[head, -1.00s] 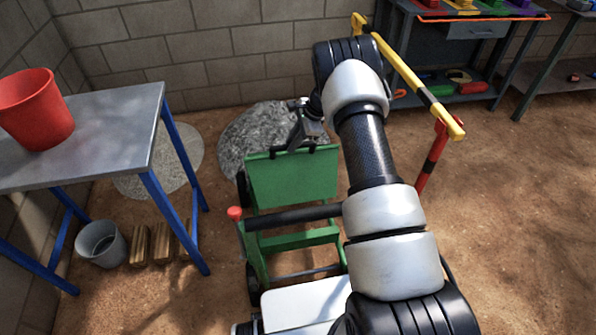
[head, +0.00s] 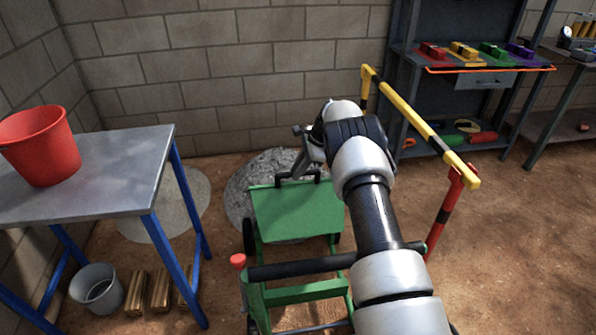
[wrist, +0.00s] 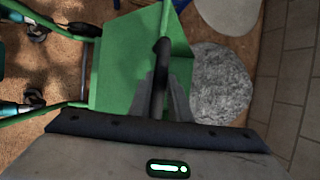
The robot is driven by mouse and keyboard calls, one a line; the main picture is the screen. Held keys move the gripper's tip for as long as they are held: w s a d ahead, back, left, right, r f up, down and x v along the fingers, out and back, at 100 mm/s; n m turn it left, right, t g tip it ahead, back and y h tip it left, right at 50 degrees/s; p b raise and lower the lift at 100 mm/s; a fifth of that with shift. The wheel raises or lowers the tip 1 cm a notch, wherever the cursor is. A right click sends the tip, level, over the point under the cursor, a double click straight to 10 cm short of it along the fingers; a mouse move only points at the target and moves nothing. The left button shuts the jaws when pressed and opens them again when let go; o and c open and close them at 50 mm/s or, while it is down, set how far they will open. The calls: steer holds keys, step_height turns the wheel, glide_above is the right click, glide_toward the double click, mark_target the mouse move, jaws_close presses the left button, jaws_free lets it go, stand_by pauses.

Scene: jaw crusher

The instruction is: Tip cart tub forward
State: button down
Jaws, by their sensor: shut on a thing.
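The green cart tub (head: 298,212) sits tilted on its green frame, with its broad rear face toward me in the head view. Its black handle bar (head: 297,178) runs along the tub's top edge. My gripper (head: 306,165) is at that bar, partly hidden by my arm. In the wrist view the tub (wrist: 135,60) fills the middle, and my gripper's fingers (wrist: 158,95) are closed around the dark bar (wrist: 160,60). The inside of the tub is hidden in the head view.
A grey gravel pile (head: 240,190) lies on the ground just beyond the tub. A yellow-black barrier (head: 420,125) stands to the right. A blue-legged table (head: 110,200) with a red bucket (head: 40,145) stands left. A grey bucket (head: 97,288) and wood blocks are beneath it.

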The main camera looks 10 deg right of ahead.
steer(key=shift+s+f, duration=0.25)
steer(key=shift+f, duration=0.3)
steer(key=c, duration=1.6)
jaws_free()
steer(key=shift+w+f, duration=0.1)
steer(key=shift+c, duration=0.2)
steer(key=shift+r, duration=0.5)
steer(key=p+v, duration=0.3)
steer(key=v, duration=1.3)
steer(key=shift+d+r, duration=0.3)
steer(key=shift+r, duration=0.05)
steer(key=shift+c, duration=0.5)
